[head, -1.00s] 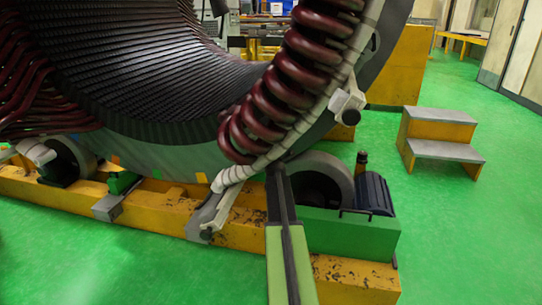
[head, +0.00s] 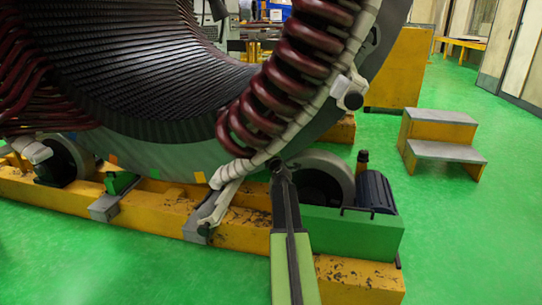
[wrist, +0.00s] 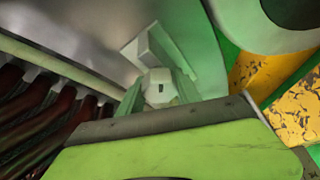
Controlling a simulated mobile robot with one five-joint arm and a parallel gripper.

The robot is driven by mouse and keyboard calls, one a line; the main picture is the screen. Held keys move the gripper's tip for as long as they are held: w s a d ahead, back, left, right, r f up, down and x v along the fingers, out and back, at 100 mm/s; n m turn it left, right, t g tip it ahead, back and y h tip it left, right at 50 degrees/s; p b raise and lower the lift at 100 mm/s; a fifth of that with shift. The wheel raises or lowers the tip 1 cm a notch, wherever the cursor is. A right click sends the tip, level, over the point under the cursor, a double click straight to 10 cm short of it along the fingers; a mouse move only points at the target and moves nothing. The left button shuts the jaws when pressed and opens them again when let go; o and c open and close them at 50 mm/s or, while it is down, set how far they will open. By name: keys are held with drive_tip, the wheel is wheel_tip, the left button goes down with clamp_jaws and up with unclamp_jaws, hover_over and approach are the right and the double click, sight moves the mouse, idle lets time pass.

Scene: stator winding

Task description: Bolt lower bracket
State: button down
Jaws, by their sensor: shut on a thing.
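In the wrist view, a pale faceted piece with a small dark slot (wrist: 160,88) sits between the green fingers of my gripper (wrist: 158,95), which is shut on it. It looks like a bolt head or nut. Just beyond it is a grey angular bracket (wrist: 148,55), against or very close to the piece; I cannot tell if they touch. In the head view, my gripper (head: 279,167) is at the lower edge of the stator (head: 190,142), by the lower end of the white support ring (head: 262,158). What it holds is too small to see there.
Dark red coils (head: 290,75) curve above my gripper. A roller wheel (head: 335,172) and green base block (head: 350,235) stand close on the right. A yellow beam (head: 150,205) runs below the stator. Grey-topped steps (head: 445,150) stand farther right, with clear green floor around.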

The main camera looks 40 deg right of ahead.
drive_tip(key=shift+a+m, duration=0.1)
drive_tip(key=shift+m, duration=0.3)
drive_tip(key=c, duration=0.8)
unclamp_jaws()
drive_tip(key=shift+c, duration=0.2)
drive_tip(key=f+v, duration=0.1)
drive_tip(key=v, duration=1.6)
drive_tip(key=shift+s+r, duration=0.25)
drive_tip(key=shift+r, duration=0.05)
